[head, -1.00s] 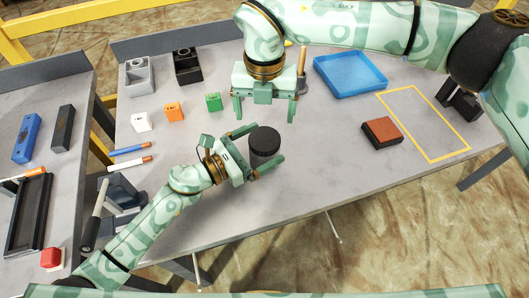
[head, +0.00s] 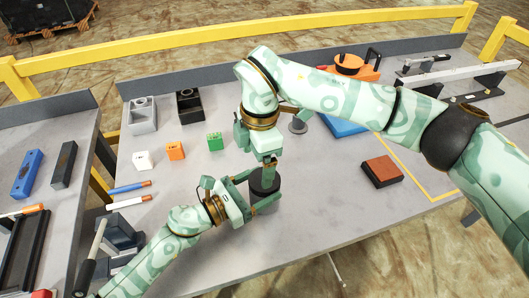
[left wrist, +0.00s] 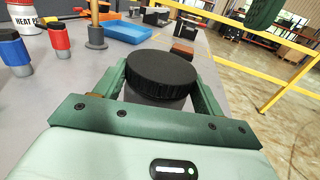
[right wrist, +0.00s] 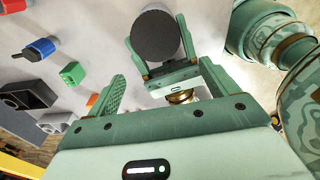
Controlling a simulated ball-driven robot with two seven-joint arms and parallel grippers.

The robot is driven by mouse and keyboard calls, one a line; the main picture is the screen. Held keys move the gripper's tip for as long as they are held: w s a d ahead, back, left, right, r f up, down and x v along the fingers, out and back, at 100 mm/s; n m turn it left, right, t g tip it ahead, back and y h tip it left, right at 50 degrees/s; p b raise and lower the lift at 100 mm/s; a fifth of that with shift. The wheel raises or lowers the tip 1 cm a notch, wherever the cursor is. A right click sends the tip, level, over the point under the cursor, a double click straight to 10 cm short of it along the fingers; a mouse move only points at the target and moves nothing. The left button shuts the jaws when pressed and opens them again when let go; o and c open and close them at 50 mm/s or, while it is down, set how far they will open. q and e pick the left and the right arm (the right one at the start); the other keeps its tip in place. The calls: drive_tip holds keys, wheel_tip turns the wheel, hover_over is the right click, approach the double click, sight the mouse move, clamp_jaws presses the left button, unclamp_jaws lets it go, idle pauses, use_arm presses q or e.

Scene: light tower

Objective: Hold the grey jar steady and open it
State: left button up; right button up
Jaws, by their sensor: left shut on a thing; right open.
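The grey jar with its ribbed black lid (head: 264,181) stands on the grey table. My left gripper (head: 262,192) is shut around its body; in the left wrist view the lid (left wrist: 162,75) sits above the fingers, with a strip of grey body below. My right gripper (head: 262,163) is open, pointing down close above and behind the lid, and partly covers it in the head view. In the right wrist view the jar's dark lid (right wrist: 155,35) lies beyond the open fingers, toward the top, with nothing between them. The lid appears seated on the jar.
White (head: 142,160), orange (head: 175,151) and green (head: 215,142) blocks stand left of the jar. Two markers lie nearer. A red-brown box (head: 381,171) lies right; table between is clear.

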sight(264, 191)
drive_tip(key=m, duration=0.6)
drive_tip(key=shift+w+d+r+m, duration=0.35)
drive_tip(key=shift+r+m, duration=0.05)
drive_tip(key=m, duration=0.3)
drive_tip(key=shift+w+d+r+h, duration=0.15)
drive_tip(key=shift+d+r+h, duration=0.05)
drive_tip(key=shift+h, duration=0.1)
drive_tip(key=m, duration=0.4)
drive_tip(key=shift+d, duration=0.25)
drive_tip(key=shift+f+m, duration=0.25)
drive_tip(key=shift+m, duration=0.15)
wheel_tip(264, 191, down, 8)
drive_tip(key=shift+r, duration=0.25)
